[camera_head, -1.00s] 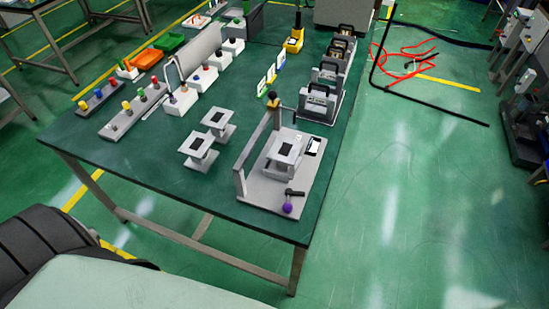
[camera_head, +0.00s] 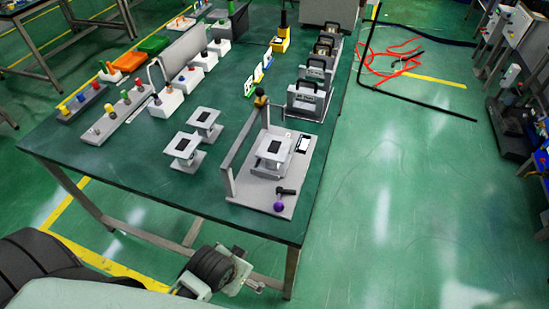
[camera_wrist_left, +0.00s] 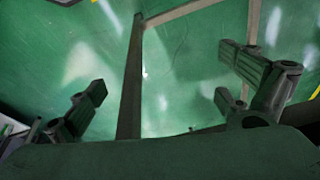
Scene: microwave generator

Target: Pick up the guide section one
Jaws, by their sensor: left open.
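Three grey I-shaped guide sections with dark rectangles on top show in the head view. One guide section (camera_head: 183,148) stands at the table's front left. Another (camera_head: 204,121) is just behind it. A third (camera_head: 273,150) stands in a grey fixture (camera_head: 264,192) to the right. I cannot tell which is section one. My left gripper (camera_wrist_left: 165,92) is open and empty in the left wrist view, with floor and table frame between its fingers. An arm of mine shows low in front of the table in the head view. My right gripper is not identifiable.
The fixture has an upright post and a purple-knobbed lever (camera_head: 280,205). Grey handled units (camera_head: 308,99) line the table's right side. Boxes with coloured knobs stand at the back left. The green table's (camera_head: 120,162) front left is clear.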

